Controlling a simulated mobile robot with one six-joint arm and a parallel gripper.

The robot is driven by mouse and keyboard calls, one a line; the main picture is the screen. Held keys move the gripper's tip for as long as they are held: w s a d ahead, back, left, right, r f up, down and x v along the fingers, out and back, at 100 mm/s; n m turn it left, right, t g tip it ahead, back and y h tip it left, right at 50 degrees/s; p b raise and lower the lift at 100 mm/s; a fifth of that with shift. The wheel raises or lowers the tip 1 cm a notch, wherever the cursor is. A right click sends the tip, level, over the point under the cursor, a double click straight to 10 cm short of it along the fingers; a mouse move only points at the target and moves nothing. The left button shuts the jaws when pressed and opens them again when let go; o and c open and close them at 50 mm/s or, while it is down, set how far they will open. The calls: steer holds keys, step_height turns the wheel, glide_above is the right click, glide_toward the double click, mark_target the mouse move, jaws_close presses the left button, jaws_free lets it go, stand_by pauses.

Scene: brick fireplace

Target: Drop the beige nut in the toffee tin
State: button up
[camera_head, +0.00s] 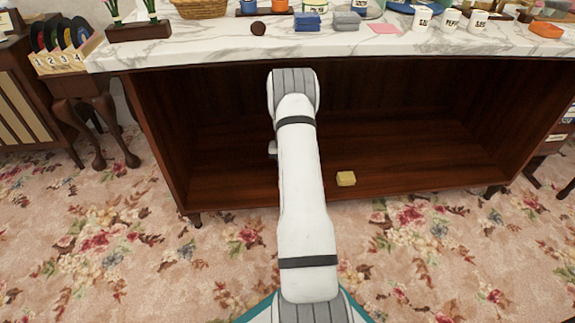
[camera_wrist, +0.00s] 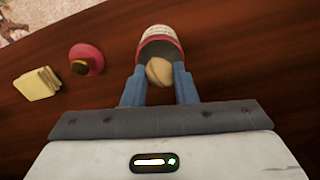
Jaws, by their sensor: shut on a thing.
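In the wrist view my gripper (camera_wrist: 160,88) has its blue fingers shut on the beige nut (camera_wrist: 159,71), a rounded tan piece. Just beyond the fingertips is an open tin (camera_wrist: 159,33) with a pale and red outside and a dark inside. Its mouth faces me, and the nut overlaps the near part of that mouth in the picture. I cannot tell whether the nut is inside the rim or just short of it. The tin's lettering is too small to read. In the head view my arm hides the gripper, nut and tin.
On the dark wooden shelf (camera_head: 400,140), left of the tin, are a pink-red round item (camera_wrist: 88,52) with a dark piece on it and a yellow block (camera_wrist: 37,84). The marble top (camera_head: 210,42) overhangs the shelf. Bare shelf lies right of the tin.

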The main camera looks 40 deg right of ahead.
steer(key=o, duration=1)
steer(key=shift+w+r+p, duration=0.1)
steer(key=shift+r+p, duration=1.5)
steer(key=shift+r, duration=0.9)
